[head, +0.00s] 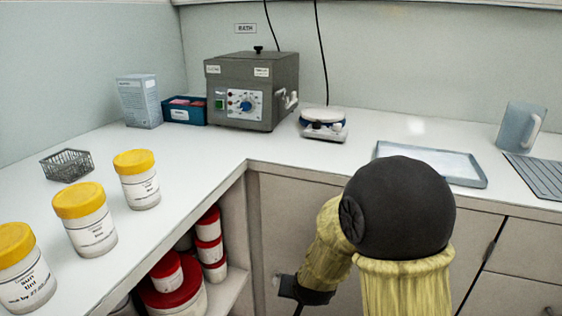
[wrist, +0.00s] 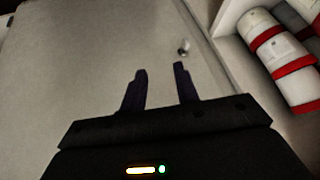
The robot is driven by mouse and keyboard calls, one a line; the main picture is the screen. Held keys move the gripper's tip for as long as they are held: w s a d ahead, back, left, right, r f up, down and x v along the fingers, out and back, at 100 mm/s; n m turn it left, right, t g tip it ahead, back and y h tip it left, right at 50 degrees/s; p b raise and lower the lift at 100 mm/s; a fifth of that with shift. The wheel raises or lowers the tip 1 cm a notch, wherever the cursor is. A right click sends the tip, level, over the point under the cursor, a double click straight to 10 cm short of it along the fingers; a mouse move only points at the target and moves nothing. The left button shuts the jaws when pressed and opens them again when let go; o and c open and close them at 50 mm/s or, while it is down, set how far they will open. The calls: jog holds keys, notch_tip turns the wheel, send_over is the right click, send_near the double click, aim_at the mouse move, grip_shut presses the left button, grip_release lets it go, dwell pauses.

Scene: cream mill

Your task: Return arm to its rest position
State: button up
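My arm, with a yellow sleeve and a dark round joint, shows in front of the cabinet in the head view. My gripper (head: 297,291) hangs low before the cabinet door, below the counter's edge; its fingers are hard to make out there. In the wrist view my gripper (wrist: 160,72) has two dark fingers standing apart with nothing between them. They face the pale cabinet front (wrist: 70,65), and a small metal knob (wrist: 184,47) lies just beyond the right fingertip. I cannot tell whether anything touches.
White tubs with red lids (head: 209,238) fill the open shelf left of my gripper. The white counter (head: 225,148) carries yellow-lidded jars (head: 138,180), a wire basket (head: 67,166), a grey bath (head: 252,90), a small round-topped device (head: 323,124), a tray (head: 470,181) and a jug (head: 520,127).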

jog(key=s+d+r+n+g+h, duration=0.15)
jog(key=s+d+r+g, duration=0.35)
jog(key=s+d, duration=0.75)
notch_tip(320, 180, up, 38)
jog(key=a+t+p, duration=0.1)
jog(key=p, duration=3.7)
jog(key=shift+s+a, duration=0.4)
jog(key=shift+n+y, duration=0.25)
